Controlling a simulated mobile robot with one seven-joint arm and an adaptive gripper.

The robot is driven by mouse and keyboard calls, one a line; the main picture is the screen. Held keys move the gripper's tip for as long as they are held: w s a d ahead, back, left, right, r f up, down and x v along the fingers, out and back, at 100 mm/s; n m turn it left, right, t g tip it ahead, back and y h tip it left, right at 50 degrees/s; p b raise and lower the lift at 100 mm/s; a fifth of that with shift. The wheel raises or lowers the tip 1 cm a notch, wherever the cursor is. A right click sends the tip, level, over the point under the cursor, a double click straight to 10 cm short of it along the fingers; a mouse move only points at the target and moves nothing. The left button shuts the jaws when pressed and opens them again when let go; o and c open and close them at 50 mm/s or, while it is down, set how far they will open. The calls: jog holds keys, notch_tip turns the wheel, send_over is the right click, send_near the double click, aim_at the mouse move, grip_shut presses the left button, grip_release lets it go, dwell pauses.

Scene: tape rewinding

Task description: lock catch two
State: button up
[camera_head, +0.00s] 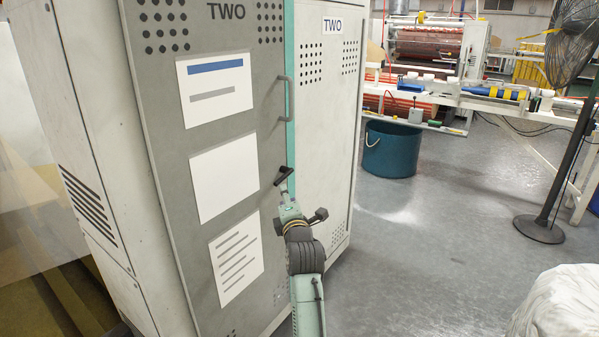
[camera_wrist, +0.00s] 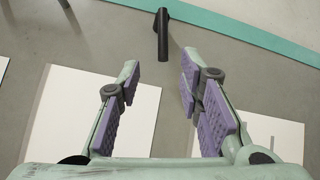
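The grey door of cabinet TWO (camera_head: 225,110) stands closed in the head view, with a teal strip along its right edge. A small black catch handle (camera_head: 284,175) sits low near that edge; it also shows in the wrist view (camera_wrist: 162,36), pointing toward my gripper. My gripper (camera_head: 287,193) is close to the catch. In the wrist view my gripper (camera_wrist: 160,72) is open, with purple pads apart and nothing between them. The catch's near end lies roughly at the gap between the fingertips; whether it touches a finger I cannot tell.
A grey bar handle (camera_head: 285,99) is higher on the door. White sheets (camera_head: 223,183) are on the door. A teal bucket (camera_head: 390,150), a black fan (camera_head: 560,110) and a white-covered thing (camera_head: 558,303) stand to the right. The grey floor between is clear.

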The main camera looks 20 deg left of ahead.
aim_at(282, 180)
jog(key=p+x, duration=0.1)
jog(key=x, duration=0.4)
jog(key=p+x, duration=0.1)
jog(key=x, duration=0.4)
jog(key=shift+w+f+p, duration=0.25)
jog(key=shift+w+p, duration=0.1)
jog(key=shift+w, duration=0.05)
grip_shut()
dwell(0.4)
